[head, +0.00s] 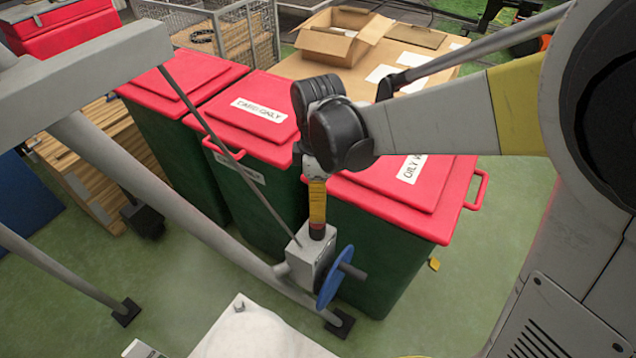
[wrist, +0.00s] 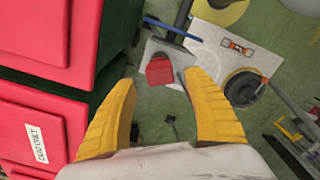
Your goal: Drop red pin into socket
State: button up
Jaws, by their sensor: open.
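The red pin (wrist: 160,72) shows as a small red block in the wrist view, between and beyond the fingertips. In the head view, its dark red end (head: 317,231) stands on top of a grey box (head: 311,251) with a blue handwheel (head: 334,277) on its side. My gripper (head: 317,221) points down right above the pin. Its yellow fingers (wrist: 159,80) are open, with a gap on each side of the pin in the wrist view. The socket cannot be made out; I cannot tell how deep the pin sits.
Green bins with red lids (head: 400,190) stand close behind the grey box. Sloping grey rails and rods (head: 180,220) cross the left side. A white surface (head: 255,335) lies at the front. A cardboard box (head: 340,38) stands on a table behind the bins.

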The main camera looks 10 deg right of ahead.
notch_tip(320, 180, up, 6)
jog(key=shift+r, duration=0.15)
dwell(0.7)
jog(key=s+d+f+m+t+b, duration=0.2)
jog(key=s+d+m+t+b, duration=0.1)
jog(key=m, duration=0.5)
jog(key=s+d+f+m+t+b, duration=0.3)
jog(key=s+d+m, duration=0.4)
jog(key=d, duration=0.3)
jog(key=m+t+b, duration=0.1)
jog(key=b, duration=0.1)
jog(key=shift+s+d+f+b, duration=0.2)
jog(key=shift+s+f+b, duration=0.1)
jog(key=shift+s+b, duration=0.1)
